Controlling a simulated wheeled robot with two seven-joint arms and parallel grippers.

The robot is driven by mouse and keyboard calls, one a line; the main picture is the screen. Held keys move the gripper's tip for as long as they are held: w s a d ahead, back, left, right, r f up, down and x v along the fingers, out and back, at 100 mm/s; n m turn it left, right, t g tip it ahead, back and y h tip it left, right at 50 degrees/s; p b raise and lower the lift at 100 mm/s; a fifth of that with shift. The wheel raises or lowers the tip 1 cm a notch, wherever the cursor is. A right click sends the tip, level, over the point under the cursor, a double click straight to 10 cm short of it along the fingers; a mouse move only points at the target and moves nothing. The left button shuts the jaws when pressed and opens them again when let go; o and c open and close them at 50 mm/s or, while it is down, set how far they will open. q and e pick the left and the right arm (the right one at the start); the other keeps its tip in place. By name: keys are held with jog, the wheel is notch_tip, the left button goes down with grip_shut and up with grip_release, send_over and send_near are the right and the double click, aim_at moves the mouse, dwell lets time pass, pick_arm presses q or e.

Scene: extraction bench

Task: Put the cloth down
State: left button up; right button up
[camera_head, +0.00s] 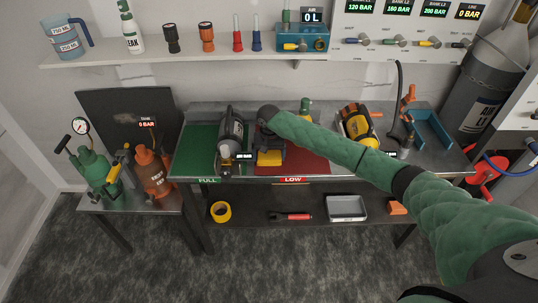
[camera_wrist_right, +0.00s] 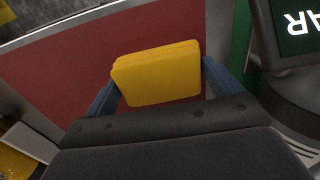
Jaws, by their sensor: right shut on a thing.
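The cloth (camera_head: 270,158) is a folded yellow pad. In the head view it shows just below my right gripper (camera_head: 269,148), near the left end of the red mat (camera_head: 308,165) marked LOW. In the right wrist view the cloth (camera_wrist_right: 157,72) sits between the two blue fingers of my right gripper (camera_wrist_right: 160,85), which are shut on its sides. The red mat (camera_wrist_right: 60,80) shows beneath and beyond it. I cannot tell whether the cloth touches the mat. My left gripper is not in view.
A grey cylinder (camera_head: 230,135) with a small display stands left of the cloth, by the green mat (camera_head: 195,145) marked FULL. The red mat's front right part is clear. My right forearm crosses the bench.

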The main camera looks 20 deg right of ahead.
aim_at(269, 155)
jog(key=o, duration=0.7)
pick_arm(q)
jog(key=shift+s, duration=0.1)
pick_arm(e)
jog(key=shift+r, duration=0.25)
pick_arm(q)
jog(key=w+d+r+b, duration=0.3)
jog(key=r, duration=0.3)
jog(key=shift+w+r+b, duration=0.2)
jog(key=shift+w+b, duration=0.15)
pick_arm(e)
jog(key=shift+r, duration=5.9)
